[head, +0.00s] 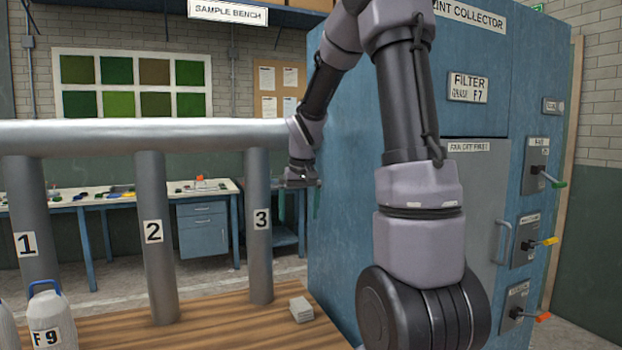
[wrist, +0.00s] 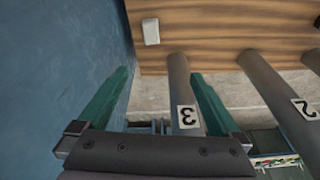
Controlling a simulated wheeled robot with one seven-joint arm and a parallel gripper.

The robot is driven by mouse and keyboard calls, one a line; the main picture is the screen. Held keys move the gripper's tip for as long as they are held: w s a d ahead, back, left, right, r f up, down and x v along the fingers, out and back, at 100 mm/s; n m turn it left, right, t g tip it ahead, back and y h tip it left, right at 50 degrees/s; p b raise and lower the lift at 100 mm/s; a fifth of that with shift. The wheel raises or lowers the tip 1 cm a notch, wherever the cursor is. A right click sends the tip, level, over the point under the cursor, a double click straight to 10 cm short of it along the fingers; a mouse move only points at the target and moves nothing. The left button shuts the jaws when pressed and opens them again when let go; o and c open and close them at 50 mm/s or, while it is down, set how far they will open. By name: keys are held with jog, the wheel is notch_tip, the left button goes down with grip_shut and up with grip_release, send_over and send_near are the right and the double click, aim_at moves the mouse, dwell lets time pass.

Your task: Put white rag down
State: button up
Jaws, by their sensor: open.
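The white rag (head: 300,309) looks like a small folded pale block. It lies on the wooden surface (head: 225,318) in front of the pipe marked 3, close to the blue cabinet. It also shows in the wrist view as a small white block (wrist: 151,31) near the top, on the wood (wrist: 215,25). My gripper (head: 298,208) is above and behind it, near the pipe marked 3. In the wrist view my gripper (wrist: 160,76) has its teal fingers wide apart with nothing held between them. The rag lies beyond the fingertips, apart from them.
Upright grey pipes marked 1 (head: 30,215), 2 (head: 156,265) and 3 (head: 259,265) join a horizontal pipe (head: 120,134). The blue cabinet (head: 335,215) stands right beside my gripper. A white jug (head: 50,320) stands at lower left. The wood around the rag is clear.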

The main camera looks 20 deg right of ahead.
jog(key=s+a+r+t, duration=0.1)
jog(key=s+a+r, duration=0.1)
jog(key=s+r, duration=0.2)
jog(key=s+a+r+m+t+y, duration=0.1)
jog(key=s+r, duration=0.3)
jog(key=s, duration=0.7)
jog(key=s+a+r+m+t+y, duration=0.1)
jog(key=s+a+r+t, duration=0.1)
jog(key=s+r, duration=0.3)
jog(key=s+a, duration=0.1)
jog(key=s, duration=0.1)
jog(key=shift+s, duration=0.35)
